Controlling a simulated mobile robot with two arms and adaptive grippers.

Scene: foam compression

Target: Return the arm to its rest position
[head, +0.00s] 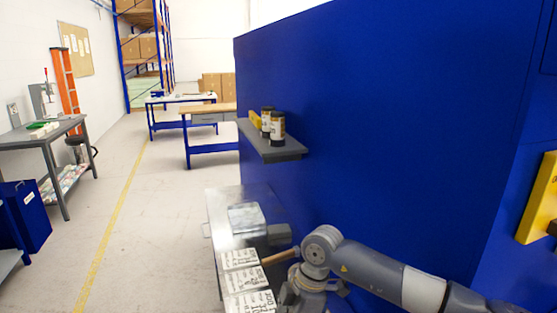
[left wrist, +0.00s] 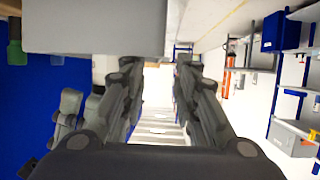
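My left gripper (left wrist: 160,95) shows in the left wrist view with its two dark fingers apart and nothing between them. It does not show in the head view. My grey right arm (head: 375,270) comes in from the lower right of the head view, bends at a joint above the bench and runs down out of the frame. I see no right gripper fingers.
A metal bench (head: 222,205) below holds a silver block (head: 246,218) and white printed blocks (head: 248,280), close to my right arm. A grey shelf (head: 275,148) with dark jars (head: 277,128) juts from the blue wall (head: 380,130). The floor at left (head: 150,220) is clear.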

